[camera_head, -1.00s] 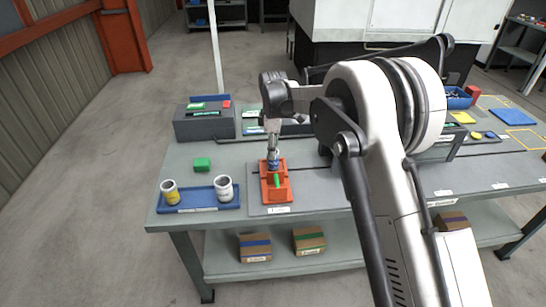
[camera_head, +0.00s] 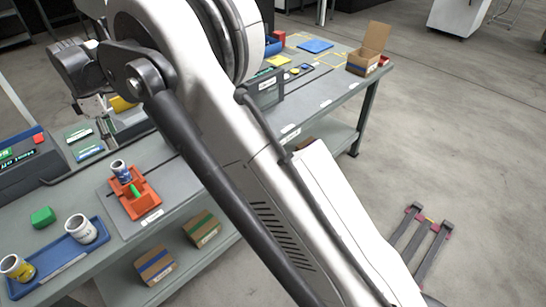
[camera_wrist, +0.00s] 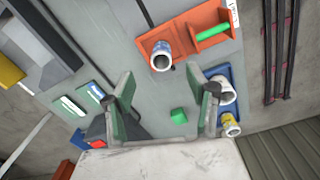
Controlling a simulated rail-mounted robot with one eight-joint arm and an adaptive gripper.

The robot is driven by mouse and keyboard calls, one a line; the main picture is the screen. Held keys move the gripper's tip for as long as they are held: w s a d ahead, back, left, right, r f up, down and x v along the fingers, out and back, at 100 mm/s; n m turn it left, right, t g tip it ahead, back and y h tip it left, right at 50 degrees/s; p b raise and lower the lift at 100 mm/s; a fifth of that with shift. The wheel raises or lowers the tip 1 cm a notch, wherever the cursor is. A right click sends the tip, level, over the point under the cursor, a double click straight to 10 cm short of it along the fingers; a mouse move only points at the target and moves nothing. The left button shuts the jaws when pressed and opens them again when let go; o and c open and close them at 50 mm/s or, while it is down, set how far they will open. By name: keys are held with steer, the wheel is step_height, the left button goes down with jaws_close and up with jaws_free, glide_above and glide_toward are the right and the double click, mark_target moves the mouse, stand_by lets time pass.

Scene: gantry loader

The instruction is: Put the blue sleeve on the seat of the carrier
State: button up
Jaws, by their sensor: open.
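The orange carrier (camera_head: 143,204) lies on a grey plate on the bench, with a green pin (camera_head: 135,191) along it. The blue sleeve (camera_head: 121,171), white with a blue band, stands upright at the carrier's far end. In the wrist view the sleeve (camera_wrist: 160,62) shows its open top, at one end of the carrier (camera_wrist: 188,33); whether it sits fully down cannot be told. My gripper (camera_wrist: 165,90) is open and empty, its fingers wide apart and clear of the sleeve. In the head view it is small and partly hidden by my arm.
A blue tray (camera_head: 62,264) holds a white sleeve (camera_head: 81,229) and a yellow-banded sleeve (camera_head: 17,267). A green block (camera_head: 43,217) lies behind it. A dark grey box (camera_head: 28,168) stands at the left. An open cardboard box (camera_head: 368,50) stands at the bench's far end.

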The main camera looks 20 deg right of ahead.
steer(key=s+d+r+m+t, duration=0.1)
steer(key=s+d+r+m, duration=0.3)
steer(key=d, duration=0.5)
steer(key=s+d+r+m+t, duration=0.1)
steer(key=s+d+r+m, duration=0.1)
steer(key=s+d+r, duration=0.5)
steer(key=s+d+r+m+t, duration=0.1)
steer(key=s+d+r+m, duration=0.2)
steer(key=d, duration=0.7)
steer(key=s+d+f+m+t, duration=0.2)
steer(key=s+d+m, duration=0.3)
steer(key=s+d, duration=0.3)
steer(key=s+d+f+m+t, duration=0.1)
steer(key=s+d+f+m, duration=0.2)
steer(key=s, duration=1.1)
steer(key=d+m, duration=0.2)
steer(key=d, duration=0.3)
steer(key=shift+f+t, duration=0.25)
steer(key=shift+t, duration=0.15)
steer(key=shift+f, duration=0.1)
